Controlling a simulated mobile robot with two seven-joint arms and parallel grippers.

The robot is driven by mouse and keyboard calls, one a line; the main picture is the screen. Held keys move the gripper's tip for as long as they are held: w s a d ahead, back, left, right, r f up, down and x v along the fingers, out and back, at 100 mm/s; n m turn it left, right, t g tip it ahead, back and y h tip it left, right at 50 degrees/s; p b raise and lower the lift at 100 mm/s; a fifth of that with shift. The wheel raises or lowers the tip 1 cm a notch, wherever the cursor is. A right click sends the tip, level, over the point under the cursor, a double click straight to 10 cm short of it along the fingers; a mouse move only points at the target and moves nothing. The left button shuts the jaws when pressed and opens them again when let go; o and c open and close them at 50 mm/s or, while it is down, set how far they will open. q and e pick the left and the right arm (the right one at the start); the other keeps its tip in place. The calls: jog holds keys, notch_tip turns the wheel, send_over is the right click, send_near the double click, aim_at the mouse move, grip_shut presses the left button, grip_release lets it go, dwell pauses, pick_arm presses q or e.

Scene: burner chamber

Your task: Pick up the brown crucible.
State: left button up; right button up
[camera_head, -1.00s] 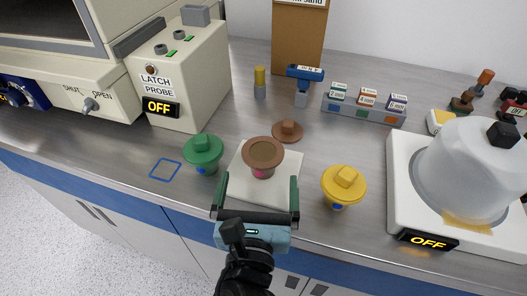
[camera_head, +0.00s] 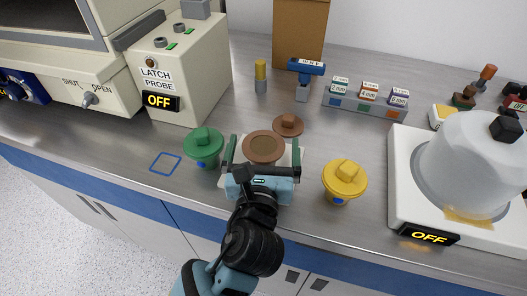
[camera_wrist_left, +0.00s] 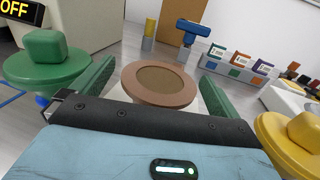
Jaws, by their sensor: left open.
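The brown crucible (camera_head: 264,148) stands uncovered on a white tile (camera_head: 287,160), with brown contents showing inside its rim. Its brown lid (camera_head: 288,125) lies on the counter just behind it. My left gripper (camera_head: 264,150) is open, with one green finger on each side of the crucible. In the left wrist view the crucible (camera_wrist_left: 160,82) also shows between the two fingers, with a gap visible at the right. Its lower body is hidden by the gripper's palm. My right gripper is not in view.
A lidded green crucible (camera_head: 203,147) stands close at the left, and a lidded yellow crucible (camera_head: 344,181) stands at the right. A blue square outline (camera_head: 165,163) marks the counter. A white burner unit (camera_head: 407,190) with a domed cover is far right; the latch probe box (camera_head: 185,75) is behind left.

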aim_at(261, 149)
pick_arm(q)
jog(key=c, duration=1.1)
jog(key=shift+r, duration=0.1)
jog(key=shift+r, duration=0.45)
notch_tip(261, 149, up, 3)
jog(key=shift+a+p, duration=0.15)
jog(key=shift+p, duration=0.55)
jog(key=s+a, duration=0.3)
jog(key=a, duration=0.4)
jog(key=s+a+r+p, duration=0.1)
jog(key=s+a, duration=0.3)
jog(key=a, duration=0.3)
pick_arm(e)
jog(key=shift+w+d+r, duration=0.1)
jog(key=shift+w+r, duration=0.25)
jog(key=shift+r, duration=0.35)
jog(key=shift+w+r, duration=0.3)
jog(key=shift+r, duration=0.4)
